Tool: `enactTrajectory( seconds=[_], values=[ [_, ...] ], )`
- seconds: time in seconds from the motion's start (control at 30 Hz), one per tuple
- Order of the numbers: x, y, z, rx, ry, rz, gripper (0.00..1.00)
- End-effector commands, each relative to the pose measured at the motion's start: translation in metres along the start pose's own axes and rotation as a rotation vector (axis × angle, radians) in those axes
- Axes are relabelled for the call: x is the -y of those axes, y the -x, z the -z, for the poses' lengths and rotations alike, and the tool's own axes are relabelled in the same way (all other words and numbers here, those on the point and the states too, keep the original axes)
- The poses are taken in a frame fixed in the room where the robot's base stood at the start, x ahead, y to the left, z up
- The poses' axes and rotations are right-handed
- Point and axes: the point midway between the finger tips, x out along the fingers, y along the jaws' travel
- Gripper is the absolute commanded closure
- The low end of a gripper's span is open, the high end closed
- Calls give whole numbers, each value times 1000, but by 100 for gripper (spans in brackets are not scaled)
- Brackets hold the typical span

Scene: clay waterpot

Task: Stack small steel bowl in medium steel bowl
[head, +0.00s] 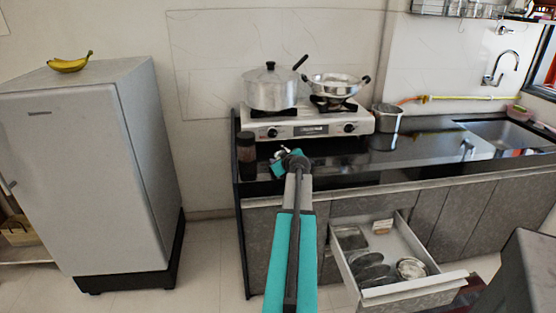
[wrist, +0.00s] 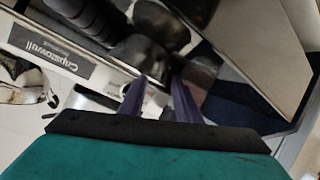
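My gripper (head: 281,158) is over the front of the dark counter, just below the stove's panel. In the wrist view its two purple fingers (wrist: 158,78) stand apart with a visible gap. A pale metallic band (wrist: 92,102) shows behind the fingers; I cannot tell whether it is part of a steel bowl. A shiny round bowl-like item (head: 411,268) lies at the right in the open drawer. Several dark round items lie to its left. I cannot tell for certain which items are the small and medium steel bowls.
The drawer (head: 400,288) juts out below the counter (head: 408,158). The stove (head: 309,125) holds a lidded pot (head: 271,90) and a steel pan (head: 336,84). A dark jar (head: 246,150) stands left of my gripper. A steel container (head: 386,119) stands right of the stove.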

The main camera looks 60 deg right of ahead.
Motion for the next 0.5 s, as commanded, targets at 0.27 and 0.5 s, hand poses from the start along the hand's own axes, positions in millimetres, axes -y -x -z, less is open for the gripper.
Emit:
enactTrajectory(
  seconds=[0.27,0.5],
  values=[
    [1,26,0,-1,1,-1,70],
    [1,53,-1,-1,0,-1,70]
  ],
)
